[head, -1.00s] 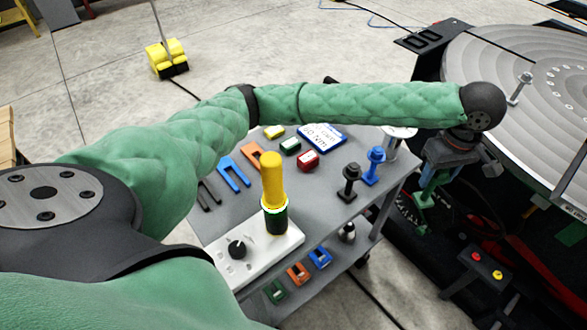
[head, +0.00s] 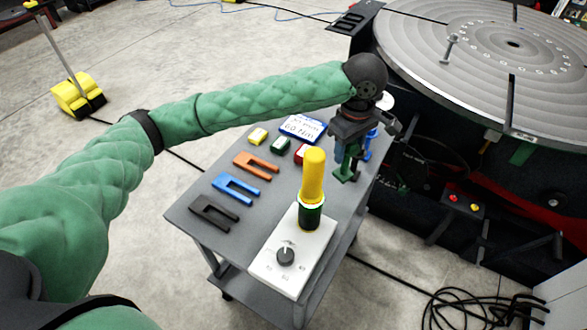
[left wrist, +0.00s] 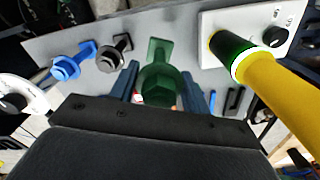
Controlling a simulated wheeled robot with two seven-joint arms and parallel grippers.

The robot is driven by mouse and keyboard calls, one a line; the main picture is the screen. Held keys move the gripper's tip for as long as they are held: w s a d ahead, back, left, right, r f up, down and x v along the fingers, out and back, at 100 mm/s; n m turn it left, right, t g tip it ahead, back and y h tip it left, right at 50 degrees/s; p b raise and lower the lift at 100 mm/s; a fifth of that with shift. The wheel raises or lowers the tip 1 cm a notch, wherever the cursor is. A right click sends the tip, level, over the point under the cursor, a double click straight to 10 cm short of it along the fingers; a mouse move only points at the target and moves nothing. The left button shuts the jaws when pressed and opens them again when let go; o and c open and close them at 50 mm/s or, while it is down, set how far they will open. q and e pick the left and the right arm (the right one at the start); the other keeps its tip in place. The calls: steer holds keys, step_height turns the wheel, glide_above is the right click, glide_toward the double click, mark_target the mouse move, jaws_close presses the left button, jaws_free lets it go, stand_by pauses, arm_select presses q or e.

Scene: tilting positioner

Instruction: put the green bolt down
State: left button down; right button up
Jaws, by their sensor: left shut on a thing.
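My left gripper (head: 352,150) is over the right back part of the grey cart top (head: 262,212), pointing down. It is shut on the green bolt (head: 346,170), which hangs upright between the fingers; I cannot tell whether its lower end touches the cart. The left wrist view shows the green bolt (left wrist: 160,78) between the two dark fingers. A blue bolt (left wrist: 72,64) and a black bolt (left wrist: 115,52) stand beside it there. In the head view the blue bolt (head: 371,138) is partly hidden behind the gripper. My right gripper is not in view.
A yellow-handled tool (head: 314,175) stands on a white box with a dial (head: 268,262). Forked pieces in orange (head: 256,166), blue (head: 236,187) and black (head: 214,212) lie at left. The round positioner table (head: 480,75) is beyond the cart.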

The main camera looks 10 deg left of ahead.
mark_target(344, 173)
arm_select(q)
steer(key=shift+d+f, duration=0.1)
steer(key=shift+f, duration=0.05)
steer(key=f+p, duration=0.1)
steer(key=f, duration=0.1)
steer(key=f+p, duration=0.1)
steer(key=f, duration=0.2)
steer(key=shift+a+f, duration=0.2)
steer(key=shift+f, duration=0.05)
steer(key=shift+d+f+p, duration=0.15)
steer(key=shift+f+p, duration=0.4)
steer(key=shift+f, duration=1.55)
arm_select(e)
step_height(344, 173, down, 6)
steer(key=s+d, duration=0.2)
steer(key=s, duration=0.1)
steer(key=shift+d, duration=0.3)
arm_select(q)
steer(key=c, duration=0.7)
jaws_free()
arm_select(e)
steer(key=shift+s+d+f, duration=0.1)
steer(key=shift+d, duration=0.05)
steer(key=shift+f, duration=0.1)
